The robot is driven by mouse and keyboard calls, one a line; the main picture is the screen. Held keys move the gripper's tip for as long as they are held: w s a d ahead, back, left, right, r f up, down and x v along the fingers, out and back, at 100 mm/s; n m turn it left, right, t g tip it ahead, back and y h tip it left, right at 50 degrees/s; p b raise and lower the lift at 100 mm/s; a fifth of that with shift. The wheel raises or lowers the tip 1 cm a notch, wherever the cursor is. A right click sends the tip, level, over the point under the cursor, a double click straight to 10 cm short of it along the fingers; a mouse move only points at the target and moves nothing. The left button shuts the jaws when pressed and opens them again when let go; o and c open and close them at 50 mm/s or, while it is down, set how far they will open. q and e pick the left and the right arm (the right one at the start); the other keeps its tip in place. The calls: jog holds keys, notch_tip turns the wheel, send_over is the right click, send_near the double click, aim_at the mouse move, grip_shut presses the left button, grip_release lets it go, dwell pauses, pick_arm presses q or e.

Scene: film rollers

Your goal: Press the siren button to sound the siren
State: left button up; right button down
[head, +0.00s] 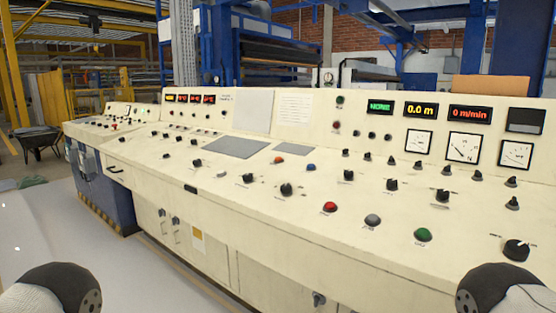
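A long cream control console (300,240) runs across the view, its sloped top carrying buttons and black knobs. A red button (329,207), a grey button (372,220) and a green button (423,234) sit in a row near its front edge. Further back are an orange button (278,160) and a blue button (311,167). The labels are too small to read, so I cannot tell which one is the siren button. Neither gripper is in view.
Displays on the upright panel read NONE (380,107), 0.0 m (420,110) and 0 m/min (469,114), above dial gauges (463,147). A large black knob (516,250) stands at the front right. A wheelbarrow (38,140) is far left. Pale floor is free at lower left.

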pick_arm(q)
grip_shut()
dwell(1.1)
